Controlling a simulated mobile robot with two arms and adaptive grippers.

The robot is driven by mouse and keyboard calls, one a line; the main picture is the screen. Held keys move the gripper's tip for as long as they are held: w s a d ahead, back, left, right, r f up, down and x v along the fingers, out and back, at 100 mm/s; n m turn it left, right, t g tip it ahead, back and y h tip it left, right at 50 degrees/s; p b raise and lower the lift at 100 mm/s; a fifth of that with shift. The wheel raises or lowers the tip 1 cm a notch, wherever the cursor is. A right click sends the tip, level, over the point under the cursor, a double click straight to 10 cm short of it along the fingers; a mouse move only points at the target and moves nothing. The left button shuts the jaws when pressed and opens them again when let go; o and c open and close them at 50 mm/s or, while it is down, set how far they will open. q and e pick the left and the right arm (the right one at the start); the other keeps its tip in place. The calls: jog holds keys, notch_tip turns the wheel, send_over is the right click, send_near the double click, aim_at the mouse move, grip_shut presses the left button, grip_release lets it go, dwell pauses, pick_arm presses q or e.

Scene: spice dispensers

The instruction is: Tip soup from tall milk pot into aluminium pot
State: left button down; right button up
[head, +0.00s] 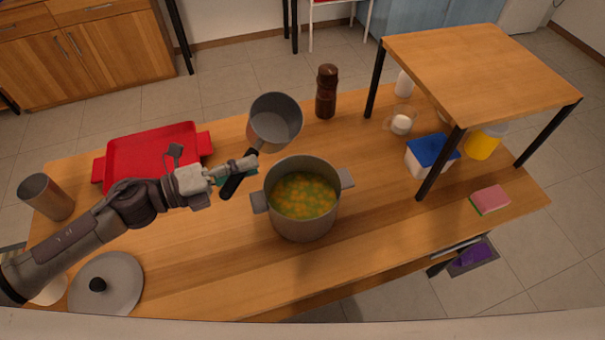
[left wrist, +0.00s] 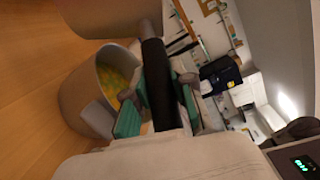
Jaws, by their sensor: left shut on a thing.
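The tall milk pot (head: 270,125) is grey with a dark handle (head: 236,184). It is held tilted behind and above the aluminium pot, and its inside looks empty in the head view. My left gripper (head: 238,172) is shut on the handle, which also shows between the fingers in the left wrist view (left wrist: 156,85). The aluminium pot (head: 302,229) stands on the table with two side handles and holds yellow-green chunky soup (head: 302,196). It also shows in the left wrist view (left wrist: 85,100). My right gripper is not in view.
A red tray (head: 150,150) lies behind my left arm. A metal cup (head: 46,196) and a grey lid (head: 105,285) are at the left. A brown pepper mill (head: 326,92) stands behind the pots. A raised shelf (head: 480,70) covers the right side.

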pick_arm(q)
jog(key=w+a+f+n+h+b, duration=0.1)
jog(key=w+a+f+n+b, duration=0.2)
jog(key=w+f+n+b, duration=0.25)
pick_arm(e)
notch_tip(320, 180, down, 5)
pick_arm(q)
jog(key=r+p, duration=0.2)
jog(key=s+r+p, duration=0.1)
jog(key=r+p, duration=0.1)
jog(key=shift+s+d, duration=0.15)
jog(key=shift+s, duration=0.05)
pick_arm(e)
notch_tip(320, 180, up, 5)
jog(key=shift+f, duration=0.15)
pick_arm(q)
jog(key=shift+f, duration=0.1)
